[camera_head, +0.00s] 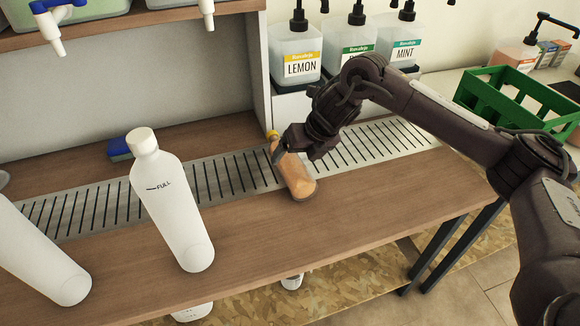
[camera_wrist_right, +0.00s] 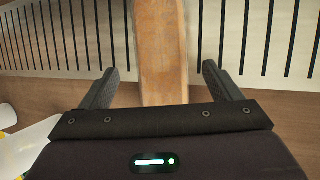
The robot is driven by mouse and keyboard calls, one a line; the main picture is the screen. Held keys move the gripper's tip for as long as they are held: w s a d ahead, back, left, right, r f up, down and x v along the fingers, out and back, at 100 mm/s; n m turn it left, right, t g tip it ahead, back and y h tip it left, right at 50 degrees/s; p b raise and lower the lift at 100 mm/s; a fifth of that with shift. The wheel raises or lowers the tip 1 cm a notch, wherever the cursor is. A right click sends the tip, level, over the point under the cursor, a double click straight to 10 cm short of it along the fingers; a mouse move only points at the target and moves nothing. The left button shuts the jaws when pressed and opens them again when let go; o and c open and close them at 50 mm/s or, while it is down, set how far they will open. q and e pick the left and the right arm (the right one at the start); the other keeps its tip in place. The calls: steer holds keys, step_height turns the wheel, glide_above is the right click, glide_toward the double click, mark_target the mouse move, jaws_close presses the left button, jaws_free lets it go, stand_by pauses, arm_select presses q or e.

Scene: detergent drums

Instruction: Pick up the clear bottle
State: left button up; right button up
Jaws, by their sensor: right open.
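The clear bottle (camera_head: 299,178), see-through and amber-brown with a yellow cap, stands on the wooden counter at the edge of the slotted drain strip. My right gripper (camera_head: 284,152) is at its upper part and hides some of it. In the right wrist view, the bottle (camera_wrist_right: 161,42) runs between the two spread fingers of my right gripper (camera_wrist_right: 160,72), with a visible gap on each side. The right gripper is open. My left gripper is in neither view.
A white bottle marked FULL (camera_head: 172,205) and another white bottle (camera_head: 40,255) stand to the left. A blue sponge (camera_head: 119,149) lies behind them. Labelled pump jugs (camera_head: 296,55) stand at the back. A green crate (camera_head: 500,100) is at the right.

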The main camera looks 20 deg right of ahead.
steer(key=x, duration=0.4)
steer(key=shift+s+d, duration=0.1)
steer(key=shift+d, duration=0.05)
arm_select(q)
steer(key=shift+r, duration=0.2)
arm_select(e)
steer(key=shift+r, duration=0.1)
steer(key=c, duration=1.6)
steer(key=shift+o, duration=0.2)
steer(key=shift+r, duration=0.5)
step_height(320, 180, up, 12)
steer(key=p, duration=0.1)
step_height(320, 180, up, 6)
steer(key=p, duration=0.3)
glide_above(296, 159)
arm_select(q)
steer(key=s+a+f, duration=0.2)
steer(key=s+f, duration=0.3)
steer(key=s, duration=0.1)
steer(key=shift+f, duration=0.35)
arm_select(e)
steer(key=shift+w+a+r, duration=0.3)
steer(key=shift+a+r, duration=0.05)
steer(key=shift+r, duration=0.15)
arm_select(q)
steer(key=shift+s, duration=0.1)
